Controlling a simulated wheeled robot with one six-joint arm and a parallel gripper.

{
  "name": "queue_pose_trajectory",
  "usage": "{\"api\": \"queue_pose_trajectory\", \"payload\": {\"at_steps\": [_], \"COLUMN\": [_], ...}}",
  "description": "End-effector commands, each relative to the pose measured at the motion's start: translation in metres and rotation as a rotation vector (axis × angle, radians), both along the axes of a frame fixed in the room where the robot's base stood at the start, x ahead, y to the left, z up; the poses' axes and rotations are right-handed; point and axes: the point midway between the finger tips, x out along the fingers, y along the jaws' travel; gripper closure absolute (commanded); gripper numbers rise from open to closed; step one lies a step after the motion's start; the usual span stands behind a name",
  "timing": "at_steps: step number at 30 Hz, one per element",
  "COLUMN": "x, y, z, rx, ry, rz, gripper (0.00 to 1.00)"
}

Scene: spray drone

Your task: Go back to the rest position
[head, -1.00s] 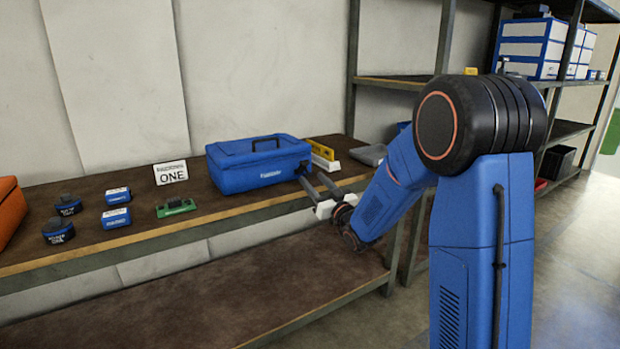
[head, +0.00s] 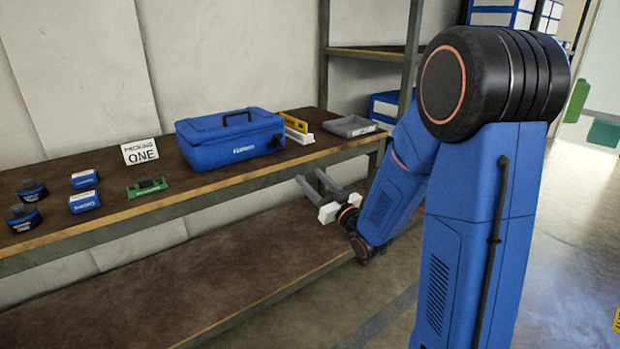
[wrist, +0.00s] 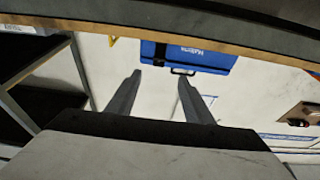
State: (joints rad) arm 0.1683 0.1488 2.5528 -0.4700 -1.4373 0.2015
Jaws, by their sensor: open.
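My gripper (head: 311,182) is open and empty in the head view, low in front of the bench's front edge, below and to the right of the blue case. In the wrist view its two fingers (wrist: 155,80) stand apart with nothing between them. The blue case (head: 230,139) sits closed on the brown bench (head: 100,213), its handle on top. It also shows in the wrist view (wrist: 190,56), beyond the fingertips and turned upside down.
A white sign reading ONE (head: 141,152), a green board (head: 147,187), small blue boxes (head: 84,201) and dark round parts (head: 24,217) lie left of the case. A grey tray (head: 351,126) lies right of it. A lower shelf (head: 240,275) runs below. Open floor is at right.

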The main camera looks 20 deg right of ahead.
Motion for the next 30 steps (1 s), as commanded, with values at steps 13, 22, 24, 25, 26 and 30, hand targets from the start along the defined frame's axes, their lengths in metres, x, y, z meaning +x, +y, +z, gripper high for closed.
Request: {"api": "queue_pose_trajectory", "payload": {"at_steps": [13,22,24,25,26,30], "x": [0.0,-0.011,-0.018,-0.022,-0.026,-0.05], "y": [-0.001,-0.013,-0.018,-0.02,-0.021,-0.03], "z": [0.002,0.004,0.003,0.003,0.002,-0.001], "rx": [-0.012,-0.114,-0.136,-0.144,-0.152,-0.179], "ry": [0.018,0.228,0.288,0.315,0.342,0.469], "rz": [-0.013,-0.137,-0.171,-0.184,-0.196,-0.253], "gripper": [0.53,0.53,0.53,0.53,0.53,0.53]}}
